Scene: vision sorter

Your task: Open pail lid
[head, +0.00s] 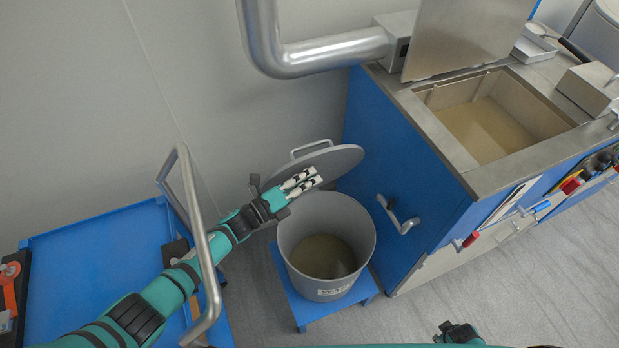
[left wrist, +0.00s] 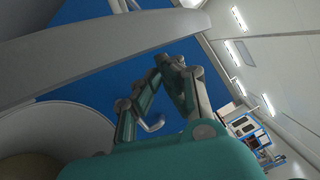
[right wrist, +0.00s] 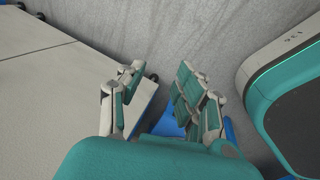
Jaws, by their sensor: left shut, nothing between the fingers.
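The grey pail (head: 325,282) stands with its mouth uncovered, and its inside and brownish bottom show. Its round grey lid (head: 340,163) is raised and tilted up at the pail's back, with the lid handle (head: 310,146) showing past its upper edge. My left gripper (head: 312,177) is shut and empty, in front of the lid and above the pail's rear left rim. In the left wrist view, the lid (left wrist: 110,45) slants close by and the pail (left wrist: 40,122) is at the lower left. My right gripper (right wrist: 160,85) has its fingers apart with nothing between them, away from the pail.
The pail stands on a small blue stand (head: 318,312). A blue cabinet (head: 400,170) with a steel top and an open basin stands to the right. A thick metal pipe (head: 330,52) passes above. A blue cart (head: 95,260) with a metal rail is at the left.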

